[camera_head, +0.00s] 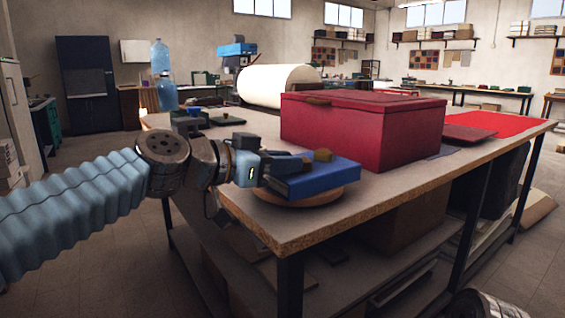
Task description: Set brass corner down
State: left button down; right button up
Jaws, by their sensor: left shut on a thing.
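My left gripper (310,158) reaches in from the left over the table's near-left corner. It is shut on a small brown-gold piece, which looks like the brass corner (323,155). The piece is at the top of a blue velvet cover (318,178); I cannot tell whether it touches the cover. The blue cover lies on a round wooden board (300,201).
The worktable (400,180) has its near edge close below the board. A large white roll (277,82) lies behind the red box. A dark red flat piece (468,134) and red cloth (500,123) lie at the right. Small dark items stand at the left back.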

pick_arm(q)
jog(key=shift+f, duration=0.2)
jog(key=c, duration=1)
grip_release()
jog(key=shift+r, duration=0.1)
jog(key=shift+o, duration=0.2)
jog(key=shift+r, duration=0.1)
jog(key=shift+a, duration=0.1)
jog(key=b+v, duration=0.2)
jog(key=v, duration=1)
jog(key=shift+b, duration=0.3)
